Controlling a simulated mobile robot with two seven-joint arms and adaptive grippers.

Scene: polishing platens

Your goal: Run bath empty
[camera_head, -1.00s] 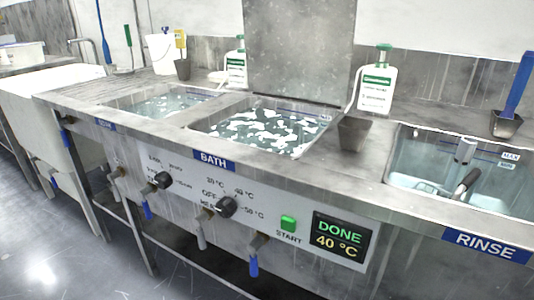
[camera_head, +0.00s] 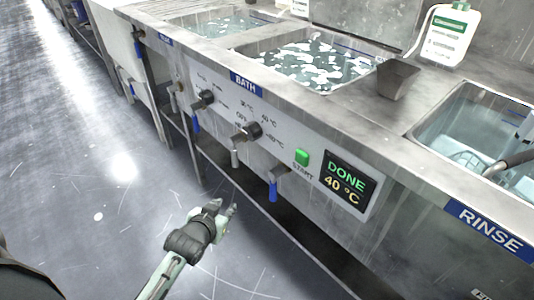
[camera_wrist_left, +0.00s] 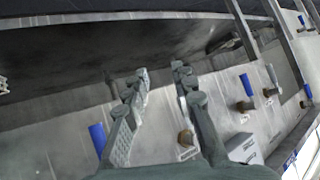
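The bath (camera_head: 255,47) is the middle basin, marked by a blue BATH label (camera_head: 246,84). It holds liquid with white foam patches. Below its front panel hang a valve with a grey handle (camera_head: 236,158) and a valve with a blue handle (camera_head: 273,190), both pointing down. The display (camera_head: 349,184) reads DONE, 40 °C. My left gripper (camera_head: 224,208) is low in front of the panel, below the valves and apart from them. In the left wrist view its fingers (camera_wrist_left: 160,75) are spread with nothing between them. My right gripper is not in view.
Panel knobs (camera_head: 248,132) and a green START button (camera_head: 302,157) face me. The rinse basin (camera_head: 440,130) is at right, with a dark cup (camera_head: 397,78) and white bottle (camera_head: 450,35) near it. A lower rail (camera_head: 262,228) runs beneath. The floor (camera_head: 80,180) at left is clear.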

